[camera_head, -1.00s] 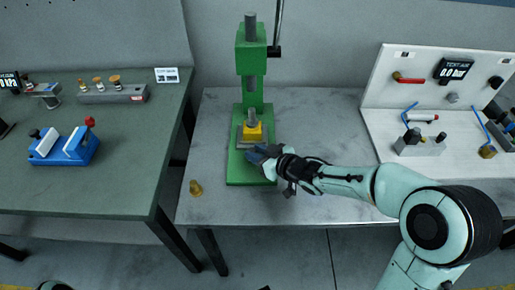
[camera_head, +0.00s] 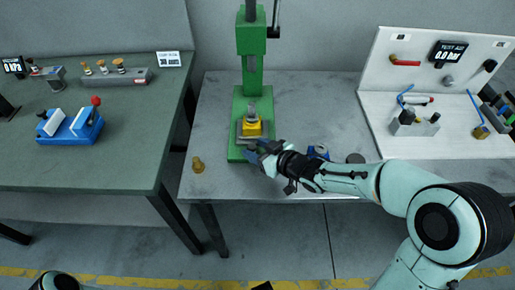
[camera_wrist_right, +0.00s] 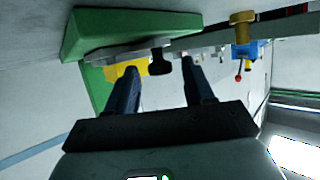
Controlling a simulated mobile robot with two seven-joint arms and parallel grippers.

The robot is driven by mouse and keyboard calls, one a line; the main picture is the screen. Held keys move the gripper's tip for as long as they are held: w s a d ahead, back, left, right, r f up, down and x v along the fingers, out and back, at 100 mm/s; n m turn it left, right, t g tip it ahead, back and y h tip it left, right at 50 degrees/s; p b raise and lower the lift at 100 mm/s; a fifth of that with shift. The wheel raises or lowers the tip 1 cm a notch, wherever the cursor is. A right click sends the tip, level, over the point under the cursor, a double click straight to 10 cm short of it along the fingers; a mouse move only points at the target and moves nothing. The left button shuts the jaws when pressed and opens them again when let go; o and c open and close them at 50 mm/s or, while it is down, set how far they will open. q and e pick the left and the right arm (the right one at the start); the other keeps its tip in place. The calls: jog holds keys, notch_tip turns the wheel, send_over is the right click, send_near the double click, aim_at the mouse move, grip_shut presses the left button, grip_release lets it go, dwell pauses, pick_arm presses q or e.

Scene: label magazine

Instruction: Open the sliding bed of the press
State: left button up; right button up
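The green press (camera_head: 251,75) stands on the middle table. Its grey sliding bed (camera_head: 240,130) carries a yellow block (camera_head: 252,128) with a grey piece on top. The bed sits toward the front of the green base (camera_head: 236,153). My right gripper (camera_head: 255,149) is at the front right of the bed. In the right wrist view its two fingers (camera_wrist_right: 161,75) are apart, with a black knob (camera_wrist_right: 158,65) under the grey bed visible between their tips. Neither finger visibly touches the knob. My left gripper is not in view.
A brass fitting (camera_head: 198,165) stands on the table left of the press. A blue object (camera_head: 318,152) and a dark disc (camera_head: 355,158) lie just behind my right forearm. A white test panel (camera_head: 428,65) stands at right. A green bench (camera_head: 70,165) is at left.

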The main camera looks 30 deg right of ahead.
jog(key=p+v, duration=0.4)
jog(key=v, duration=0.9)
jog(key=shift+s, duration=0.2)
jog(key=shift+d, duration=0.1)
